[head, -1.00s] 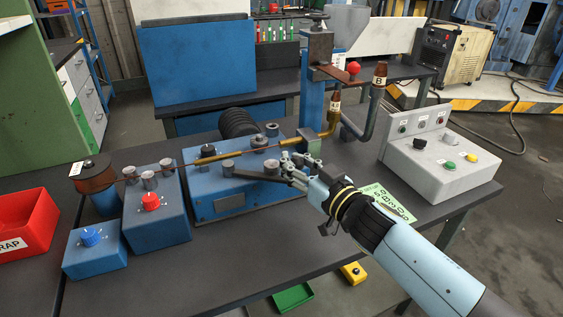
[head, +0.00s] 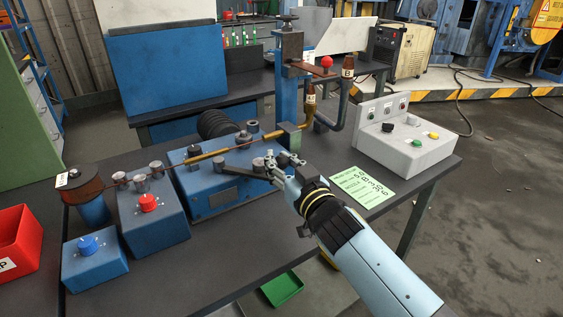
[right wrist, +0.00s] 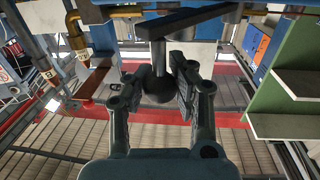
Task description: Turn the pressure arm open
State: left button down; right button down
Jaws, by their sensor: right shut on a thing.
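The pressure arm (head: 238,173) is a dark grey bar on top of the blue bending machine (head: 213,198). In the right wrist view, the bar (right wrist: 188,22) crosses the top, and a stem with a dark ball knob (right wrist: 159,90) hangs from it. My right gripper (head: 273,167) is at the bar's right end. In the wrist view, its fingers (right wrist: 160,78) stand on both sides of the knob and are shut on it. A copper-coloured pipe (head: 215,154) runs across the machine behind the bar. My left gripper is not in view.
A blue box with a red knob (head: 148,202) and a smaller one with a blue knob (head: 88,243) stand left. A grey control box (head: 405,145) and a green paper (head: 361,187) lie right. A post with a red ball (head: 327,62) rises behind.

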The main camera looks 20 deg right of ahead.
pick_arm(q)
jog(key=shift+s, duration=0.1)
pick_arm(e)
jog(key=shift+s+f, duration=0.2)
jog(key=shift+f, duration=0.2)
jog(key=c, duration=1.5)
grip_release()
jog(key=shift+s, duration=0.1)
jog(key=o, duration=0.5)
jog(key=shift+s+r, duration=0.2)
jog(key=shift+r, duration=0.15)
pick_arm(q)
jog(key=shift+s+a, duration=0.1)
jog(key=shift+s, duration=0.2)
pick_arm(e)
jog(key=shift+w, duration=0.2)
jog(key=shift+s, duration=0.15)
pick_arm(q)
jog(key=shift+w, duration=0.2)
pick_arm(e)
jog(key=s, duration=0.4)
jog(key=s+d, duration=0.1)
jog(key=s, duration=0.6)
jog(key=shift+s+d, duration=0.25)
jog(key=shift+s, duration=0.05)
